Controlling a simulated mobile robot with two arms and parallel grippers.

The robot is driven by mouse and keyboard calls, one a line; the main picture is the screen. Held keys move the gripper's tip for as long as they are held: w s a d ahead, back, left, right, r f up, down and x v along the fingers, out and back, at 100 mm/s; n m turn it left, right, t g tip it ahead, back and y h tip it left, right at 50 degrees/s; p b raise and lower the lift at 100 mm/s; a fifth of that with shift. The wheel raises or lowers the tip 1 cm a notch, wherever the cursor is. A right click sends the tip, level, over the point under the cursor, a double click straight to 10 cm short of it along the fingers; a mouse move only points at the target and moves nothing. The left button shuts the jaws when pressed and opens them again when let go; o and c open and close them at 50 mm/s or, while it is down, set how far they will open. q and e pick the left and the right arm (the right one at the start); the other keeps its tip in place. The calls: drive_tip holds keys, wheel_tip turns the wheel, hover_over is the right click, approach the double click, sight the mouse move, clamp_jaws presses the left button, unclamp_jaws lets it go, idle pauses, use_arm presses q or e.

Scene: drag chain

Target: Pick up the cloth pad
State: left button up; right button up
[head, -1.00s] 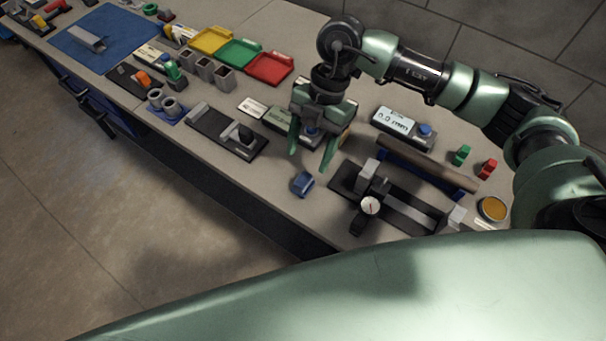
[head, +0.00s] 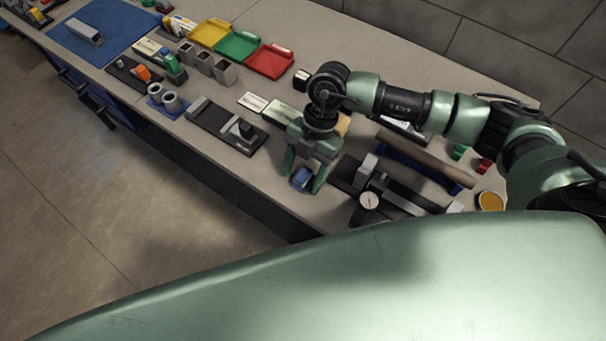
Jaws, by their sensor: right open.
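The cloth pad (head: 301,178) appears to be the small folded blue piece near the front edge of the bench. My right gripper (head: 304,177) points down over it with its fingers apart. One finger is on the left of the pad and the other on the right. Whether either finger touches the pad cannot be told. The gripper body hides the pad's far side. My left gripper is not in view.
A dial gauge (head: 369,201) on a dark fixture stands close on the right. A dark plate with a grey block (head: 241,130) lies to the left. Red (head: 270,62), green and yellow trays are farther back. The bench's front edge is close to the pad.

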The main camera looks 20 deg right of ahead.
sight(303, 173)
clamp_jaws()
drive_tip(key=shift+r, duration=0.1)
wheel_tip(303, 173, up, 20)
drive_tip(key=b, duration=0.3)
drive_tip(key=shift+b, duration=0.4)
drive_tip(key=c, duration=0.8)
unclamp_jaws()
drive_tip(key=c, duration=0.5)
